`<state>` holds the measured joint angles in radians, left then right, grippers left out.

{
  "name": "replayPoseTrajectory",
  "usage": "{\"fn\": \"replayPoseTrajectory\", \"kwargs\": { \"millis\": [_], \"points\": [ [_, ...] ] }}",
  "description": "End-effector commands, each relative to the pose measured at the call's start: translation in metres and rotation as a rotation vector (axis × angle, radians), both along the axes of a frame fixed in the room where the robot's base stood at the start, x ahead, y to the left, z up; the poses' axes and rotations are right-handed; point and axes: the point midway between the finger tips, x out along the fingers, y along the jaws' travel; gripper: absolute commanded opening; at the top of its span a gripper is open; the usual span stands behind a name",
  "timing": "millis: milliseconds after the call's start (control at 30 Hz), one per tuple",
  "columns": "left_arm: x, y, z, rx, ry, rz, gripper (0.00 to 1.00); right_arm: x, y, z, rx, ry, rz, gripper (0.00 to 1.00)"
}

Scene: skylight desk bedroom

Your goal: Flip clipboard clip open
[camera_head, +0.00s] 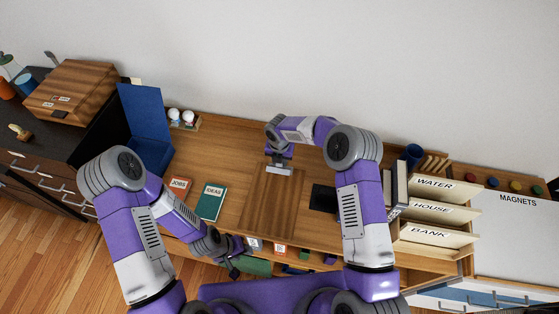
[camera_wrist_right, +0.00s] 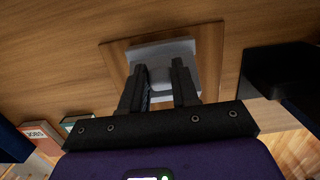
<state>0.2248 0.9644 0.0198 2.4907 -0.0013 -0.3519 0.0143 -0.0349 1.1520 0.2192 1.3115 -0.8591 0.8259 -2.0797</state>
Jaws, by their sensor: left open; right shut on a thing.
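The brown wooden clipboard (camera_head: 275,208) lies flat in the middle of the desk. Its silver-grey clip (camera_head: 279,170) is at the board's far end. My right gripper (camera_head: 279,160) reaches down at the clip from behind. In the right wrist view, the two dark fingers of the right gripper (camera_wrist_right: 160,78) are shut on the grey clip (camera_wrist_right: 163,50), with the clipboard (camera_wrist_right: 209,50) showing around it. The fingers hide part of the clip, and I cannot tell how far it is raised. My left gripper (camera_head: 235,268) is open, low at the desk's front edge, away from the clipboard.
A JOBS book (camera_head: 179,188) and a green IDEAS book (camera_head: 211,203) lie left of the clipboard. A black flat object (camera_head: 323,198) lies to its right. Labelled trays (camera_head: 433,208) and upright books stand at the right.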

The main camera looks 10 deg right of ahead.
Motion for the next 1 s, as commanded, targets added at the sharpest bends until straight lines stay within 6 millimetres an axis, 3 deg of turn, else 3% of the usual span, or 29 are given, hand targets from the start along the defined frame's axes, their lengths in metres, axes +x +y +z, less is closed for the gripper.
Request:
{"fn": "replayPoseTrajectory", "kwargs": {
  "millis": [400,900,933,1000],
  "points": [
    [0.0000,0.0000,-0.0054,0.000,0.000,0.000,0.43,0.0076,-0.0025,-0.0009,0.038,0.118,0.001,0.00],
    [0.0001,0.0000,-0.0055,0.000,0.000,0.000,0.43,0.0077,-0.0028,-0.0006,0.039,0.130,0.002,0.00],
    [0.0000,0.0000,-0.0055,0.000,0.000,0.000,0.43,0.0077,-0.0028,-0.0006,0.039,0.130,0.002,0.34],
    [0.0001,0.0000,-0.0055,0.000,0.000,0.000,0.43,0.0077,-0.0028,-0.0006,0.039,0.130,0.002,0.45]
  ]
}}
